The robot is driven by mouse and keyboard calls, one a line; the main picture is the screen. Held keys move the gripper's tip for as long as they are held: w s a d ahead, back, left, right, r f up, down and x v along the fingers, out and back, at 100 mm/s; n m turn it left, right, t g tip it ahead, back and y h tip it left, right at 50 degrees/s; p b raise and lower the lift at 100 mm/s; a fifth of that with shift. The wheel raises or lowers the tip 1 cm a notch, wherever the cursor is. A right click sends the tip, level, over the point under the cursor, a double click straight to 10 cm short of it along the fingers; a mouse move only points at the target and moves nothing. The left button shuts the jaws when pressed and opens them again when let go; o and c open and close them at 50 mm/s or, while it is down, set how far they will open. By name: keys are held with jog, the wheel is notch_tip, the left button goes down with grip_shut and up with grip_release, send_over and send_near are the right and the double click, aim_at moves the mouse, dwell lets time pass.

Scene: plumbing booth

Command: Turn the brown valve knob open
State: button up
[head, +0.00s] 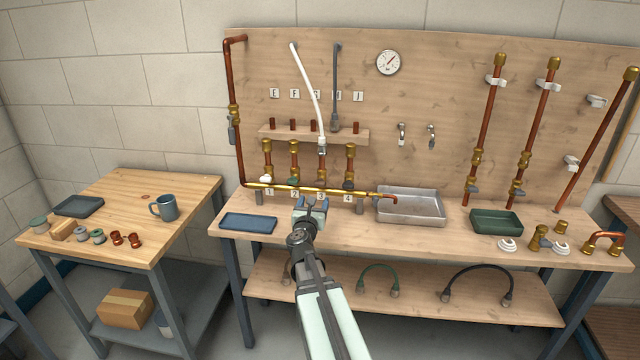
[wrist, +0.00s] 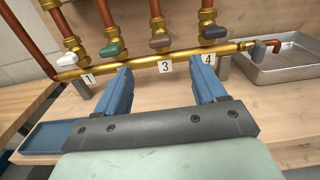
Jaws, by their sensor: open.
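The brown valve knob (wrist: 160,40) shows in the wrist view on the third brass valve, above the label 3 on the brass manifold pipe (wrist: 135,68). In the head view I cannot make it out clearly behind my gripper. My gripper (wrist: 164,80) is open with blue fingers and nothing between them. In the wrist view the knob appears ahead of the gap between the fingertips, and the fingers are apart from it. In the head view my gripper (head: 310,207) is in front of the manifold, above the bench.
Neighbouring knobs are white (wrist: 67,59), green (wrist: 112,48) and dark grey (wrist: 213,32). A blue tray (head: 248,223) lies left of my gripper; a metal pan (head: 411,218) stands right, by the pipe outlet. A white hose (head: 308,88) hangs above the third valve.

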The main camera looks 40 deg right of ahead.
aim_at(319, 184)
jog(key=x, duration=1.4)
jog(key=shift+s+a, duration=0.1)
jog(key=shift+f, duration=0.1)
jog(key=c, duration=1)
jog(key=shift+o, duration=0.2)
jog(key=shift+a+n, duration=0.1)
jog(key=shift+n, duration=1.4)
jog(key=o, duration=1)
jog(key=shift+c, duration=0.2)
jog(key=v, duration=1.3)
jog(key=shift+s+a, duration=0.2)
jog(key=shift+a, duration=0.1)
